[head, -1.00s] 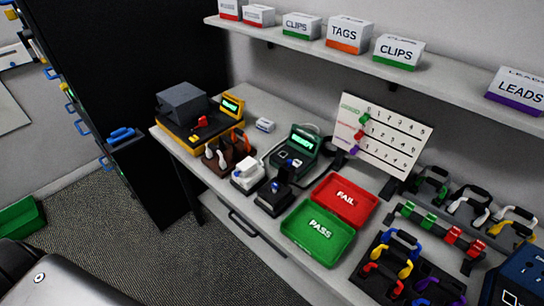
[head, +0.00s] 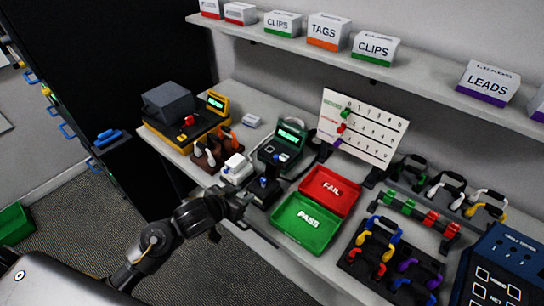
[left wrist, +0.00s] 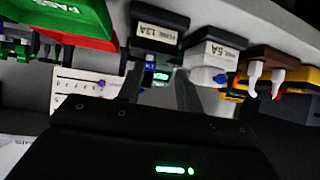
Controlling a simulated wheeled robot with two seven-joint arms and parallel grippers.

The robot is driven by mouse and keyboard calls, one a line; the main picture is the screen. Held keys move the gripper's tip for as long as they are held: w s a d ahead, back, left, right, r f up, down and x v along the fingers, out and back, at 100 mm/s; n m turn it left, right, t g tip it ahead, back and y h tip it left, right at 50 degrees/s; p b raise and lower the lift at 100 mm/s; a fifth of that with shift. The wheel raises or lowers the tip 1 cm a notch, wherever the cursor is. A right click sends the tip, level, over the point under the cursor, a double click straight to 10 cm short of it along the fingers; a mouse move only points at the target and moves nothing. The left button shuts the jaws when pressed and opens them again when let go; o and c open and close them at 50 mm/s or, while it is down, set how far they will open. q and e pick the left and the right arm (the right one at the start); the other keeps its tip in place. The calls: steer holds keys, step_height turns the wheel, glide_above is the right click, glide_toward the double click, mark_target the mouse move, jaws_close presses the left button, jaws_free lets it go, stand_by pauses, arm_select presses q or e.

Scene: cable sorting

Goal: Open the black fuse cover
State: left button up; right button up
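The black fuse holder (head: 264,193) stands near the front edge of the bench, right of the white fuse holder (head: 237,168). Its cover looks closed, and a small blue part shows on it. In the left wrist view, the black fuse holder (left wrist: 157,32) carries a "13A" label and the white one (left wrist: 212,52) a "5A" label. My left gripper (head: 242,203) is just in front of the black holder at the bench edge. In the wrist view its fingers (left wrist: 158,82) are apart, with the blue part (left wrist: 149,70) seen between them; contact cannot be told. My right gripper is not in view.
The green PASS tray (head: 304,224) and red FAIL tray (head: 331,190) lie to the right. A brown holder with white and orange levers (head: 209,152) stands left. A tester with a green screen (head: 285,142) is behind. A shelf (head: 330,52) runs above.

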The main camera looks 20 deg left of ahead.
arm_select(q)
steer(key=m+t+h, duration=0.1)
steer(key=t+h, duration=0.1)
glide_toward(275, 157)
steer(key=s+a, duration=0.1)
steer(key=s, duration=0.1)
steer(key=r, duration=0.1)
steer(key=x, duration=1)
steer(key=shift+w+d, duration=0.25)
jaws_close()
steer(key=shift+f, duration=0.1)
